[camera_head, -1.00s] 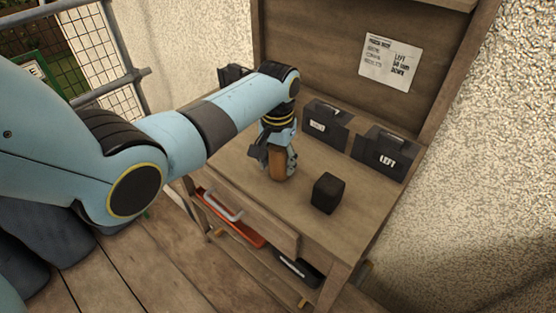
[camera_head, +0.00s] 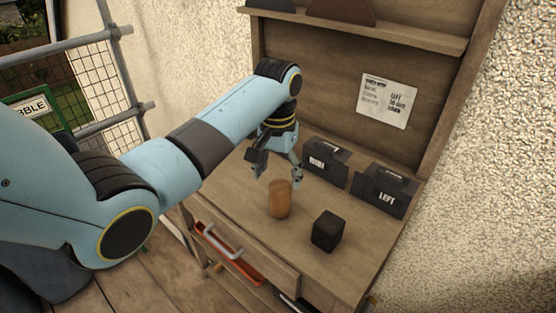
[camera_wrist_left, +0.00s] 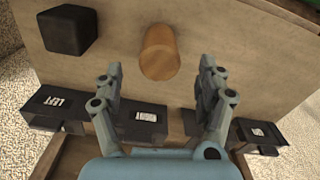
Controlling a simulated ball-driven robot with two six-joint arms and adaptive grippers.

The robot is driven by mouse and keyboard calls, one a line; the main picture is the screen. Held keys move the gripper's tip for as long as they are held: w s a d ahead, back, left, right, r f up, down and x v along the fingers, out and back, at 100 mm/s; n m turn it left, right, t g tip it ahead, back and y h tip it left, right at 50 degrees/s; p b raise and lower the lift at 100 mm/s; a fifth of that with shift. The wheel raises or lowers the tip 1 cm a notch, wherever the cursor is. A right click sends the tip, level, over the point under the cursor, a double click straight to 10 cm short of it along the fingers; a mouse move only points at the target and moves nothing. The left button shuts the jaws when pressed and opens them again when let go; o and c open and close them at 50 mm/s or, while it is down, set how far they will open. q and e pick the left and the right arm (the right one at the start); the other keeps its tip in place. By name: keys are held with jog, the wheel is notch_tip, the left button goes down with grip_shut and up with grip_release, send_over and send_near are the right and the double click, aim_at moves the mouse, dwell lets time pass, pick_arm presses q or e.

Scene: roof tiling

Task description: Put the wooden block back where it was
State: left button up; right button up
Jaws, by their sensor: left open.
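The wooden block (camera_head: 279,199) is an orange-brown rounded piece standing upright on the workbench top, left of a black block. My left gripper (camera_head: 277,172) is open and empty, just above and behind the wooden block in the head view. In the left wrist view the wooden block (camera_wrist_left: 160,52) stands beyond the open fingertips (camera_wrist_left: 162,75), apart from both fingers. My right gripper is not in view.
A black block (camera_head: 327,231) stands right of the wooden block. Black boxes, one labelled LEFT (camera_head: 384,190), line the back of the workbench (camera_head: 240,188). A note (camera_head: 387,101) hangs on the back panel. An open drawer (camera_head: 240,250) sticks out in front.

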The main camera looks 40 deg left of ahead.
pick_arm(q)
notch_tip(320, 180, up, 3)
jog(key=shift+f, duration=0.2)
jog(key=shift+r, duration=0.4)
jog(key=s+f+m+b, duration=0.1)
jog(key=s+f+b, duration=0.6)
jog(key=s+f, duration=1.6)
jog(key=s+f+b, duration=0.7)
jog(key=s+f, duration=1.6)
jog(key=f, duration=0.7)
jog(key=shift+a+m+t+y, duration=0.15)
jog(key=shift+m+t+y, duration=0.15)
jog(key=shift+m+y, duration=0.1)
